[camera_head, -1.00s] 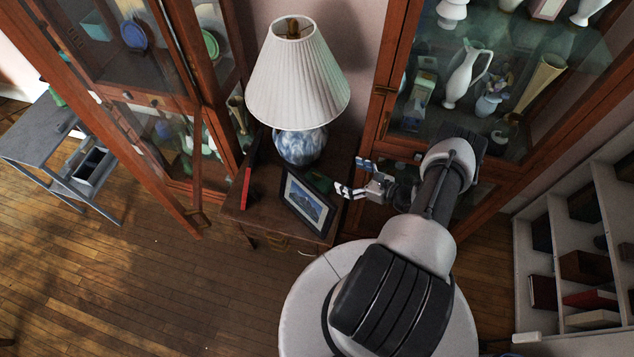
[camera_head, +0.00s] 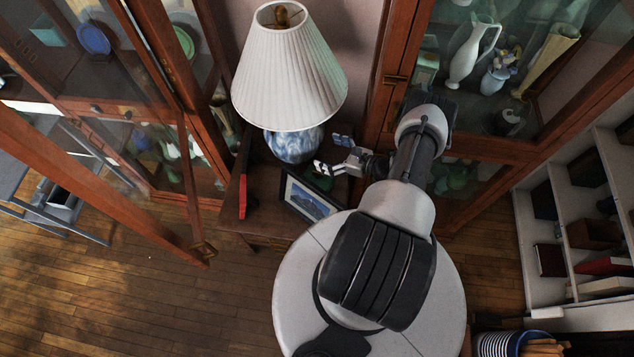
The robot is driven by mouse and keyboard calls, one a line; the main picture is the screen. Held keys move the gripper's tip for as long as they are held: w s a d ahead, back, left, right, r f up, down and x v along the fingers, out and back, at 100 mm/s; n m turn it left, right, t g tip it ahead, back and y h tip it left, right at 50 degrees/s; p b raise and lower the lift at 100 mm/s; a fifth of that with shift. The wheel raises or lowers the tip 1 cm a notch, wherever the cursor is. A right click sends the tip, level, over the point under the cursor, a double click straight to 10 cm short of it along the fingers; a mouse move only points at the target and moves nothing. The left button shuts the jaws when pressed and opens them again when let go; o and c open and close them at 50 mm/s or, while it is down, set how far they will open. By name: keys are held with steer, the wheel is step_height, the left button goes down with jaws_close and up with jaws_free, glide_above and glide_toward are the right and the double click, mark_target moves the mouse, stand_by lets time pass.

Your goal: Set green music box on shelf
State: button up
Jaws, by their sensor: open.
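A dark green object (camera_head: 314,180), which may be the green music box, sits on the wooden side table (camera_head: 262,213) behind a picture frame. Only a small part of it shows. My gripper (camera_head: 333,155) is open, its fingers spread just above and right of that object. Nothing shows between the fingers; whether they touch the object I cannot tell. The left glass cabinet (camera_head: 165,190) has shelves with plates and green pieces, and its door (camera_head: 190,190) stands open. The right cabinet (camera_head: 397,60) has shelves with white vases.
A lamp (camera_head: 290,75) with a blue-and-white base stands on the side table. A picture frame (camera_head: 308,199) and a red-edged upright item (camera_head: 243,190) stand near its front. A white bookcase (camera_head: 535,255) is at right. Open wood floor lies at lower left.

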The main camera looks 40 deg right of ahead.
steer(key=b, duration=1.7)
glide_toward(309, 173)
steer(key=w, duration=0.2)
steer(key=shift+w, duration=0.3)
steer(key=b+x, duration=0.1)
steer(key=x, duration=0.2)
steer(key=b+x, duration=0.1)
steer(key=x, duration=0.2)
steer(key=shift+a+f, duration=0.3)
steer(key=shift+a, duration=0.15)
steer(key=shift+w+a+f, duration=0.1)
steer(key=shift+w+a, duration=0.05)
steer(key=shift+w, duration=0.35)
steer(key=shift+c, duration=0.5)
steer(key=c, duration=1.5)
